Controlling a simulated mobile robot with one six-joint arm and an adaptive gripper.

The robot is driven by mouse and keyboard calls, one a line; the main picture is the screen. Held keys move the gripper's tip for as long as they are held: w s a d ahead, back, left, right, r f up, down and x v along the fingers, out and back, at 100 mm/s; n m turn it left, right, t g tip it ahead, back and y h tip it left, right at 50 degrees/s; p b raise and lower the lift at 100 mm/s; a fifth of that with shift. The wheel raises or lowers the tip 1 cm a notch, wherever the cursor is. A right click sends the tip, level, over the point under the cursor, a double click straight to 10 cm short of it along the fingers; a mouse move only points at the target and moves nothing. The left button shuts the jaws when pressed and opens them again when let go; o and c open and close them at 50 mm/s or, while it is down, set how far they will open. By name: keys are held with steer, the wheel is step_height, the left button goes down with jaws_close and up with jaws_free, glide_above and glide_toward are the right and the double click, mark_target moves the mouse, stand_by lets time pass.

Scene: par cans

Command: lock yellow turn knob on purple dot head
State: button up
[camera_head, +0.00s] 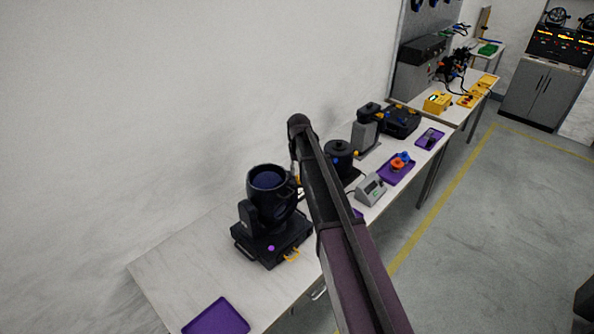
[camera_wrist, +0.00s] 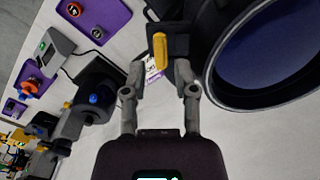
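The purple dot head (camera_head: 272,195) is a black moving-head light standing on the near table, its round lens facing up. A purple dot (camera_head: 271,248) marks its base. In the wrist view the head's large round lens housing (camera_wrist: 272,58) fills the upper right. The yellow turn knob (camera_wrist: 160,48) is a narrow upright bar on a dark block beside the housing. My gripper (camera_wrist: 160,72) is open, with its fingertips apart on either side of and just below the knob in the picture. I cannot tell whether they touch the block. In the head view my arm hides the gripper.
Another dark light (camera_head: 340,155) stands further along the table, near a grey device (camera_head: 370,189) and a purple tray (camera_head: 397,171) with orange and blue parts. An empty purple tray (camera_head: 217,317) lies at the near end. A wall runs along the left.

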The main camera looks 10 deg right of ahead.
mark_target(298, 177)
steer(key=shift+f+b, duration=1.5)
steer(key=shift+f, duration=0.3)
jaws_close()
